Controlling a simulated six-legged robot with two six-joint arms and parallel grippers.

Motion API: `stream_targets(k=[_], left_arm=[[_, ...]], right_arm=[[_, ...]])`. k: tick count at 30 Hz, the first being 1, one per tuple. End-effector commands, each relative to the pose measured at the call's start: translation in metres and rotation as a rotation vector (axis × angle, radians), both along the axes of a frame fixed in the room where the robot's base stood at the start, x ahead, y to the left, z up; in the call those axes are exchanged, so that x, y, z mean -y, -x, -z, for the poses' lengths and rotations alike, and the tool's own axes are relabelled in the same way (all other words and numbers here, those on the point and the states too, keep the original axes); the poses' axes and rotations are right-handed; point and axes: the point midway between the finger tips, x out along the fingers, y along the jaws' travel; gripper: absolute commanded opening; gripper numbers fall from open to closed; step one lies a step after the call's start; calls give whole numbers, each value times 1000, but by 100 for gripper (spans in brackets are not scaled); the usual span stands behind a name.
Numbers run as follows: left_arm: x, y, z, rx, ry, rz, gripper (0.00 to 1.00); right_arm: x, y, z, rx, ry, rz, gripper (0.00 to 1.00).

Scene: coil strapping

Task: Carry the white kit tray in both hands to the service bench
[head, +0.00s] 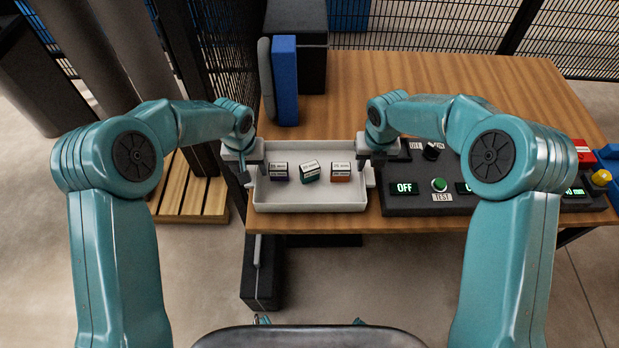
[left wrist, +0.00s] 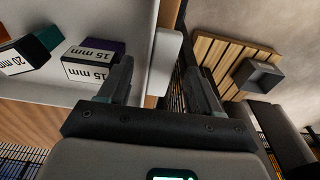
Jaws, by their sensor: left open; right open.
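The white kit tray (head: 310,198) sits on the left part of the wooden bench, level, with three labelled blocks in it: one purple (head: 279,172), one green (head: 309,171), one orange (head: 340,172). My left gripper (head: 246,175) is open at the tray's left end. In the left wrist view its open fingers (left wrist: 160,85) stand on either side of the tray's end wall and white handle (left wrist: 168,55). My right gripper (head: 371,163) is open at the tray's right end. I cannot tell whether its fingers touch the tray.
A dark control panel (head: 425,205) with a green button stands close right of the tray. A blue upright box (head: 285,80) stands behind it. A wooden pallet (head: 190,190) lies on the floor to the left. The back right of the bench (head: 480,80) is clear.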

Motion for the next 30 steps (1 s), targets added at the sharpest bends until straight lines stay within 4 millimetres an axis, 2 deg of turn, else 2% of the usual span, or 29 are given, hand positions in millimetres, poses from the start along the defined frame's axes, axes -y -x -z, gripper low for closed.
stream_targets(k=[3, 6, 17, 20, 21, 23, 30], left_arm=[[0, -1, 15, -3, 0, -1, 64], [0, -3, 22, -1, 0, 0, 64], [0, -3, 26, 0, 0, 0, 64], [0, -3, 26, 0, 0, 0, 35], [0, -3, 26, 0, 0, 0, 22], [0, -3, 26, 0, 0, 0, 2], [0, -3, 25, 1, 0, 0, 0]], right_arm=[[1, -2, 16, -2, 1, 1, 40], [1, -3, 22, 0, 1, 1, 40], [0, -3, 26, 1, 0, 1, 40], [0, -3, 26, 1, 0, 1, 11], [0, -3, 26, 1, 0, 1, 0], [0, -3, 26, 1, 0, 1, 0], [0, -4, 25, 2, 0, 1, 0]])
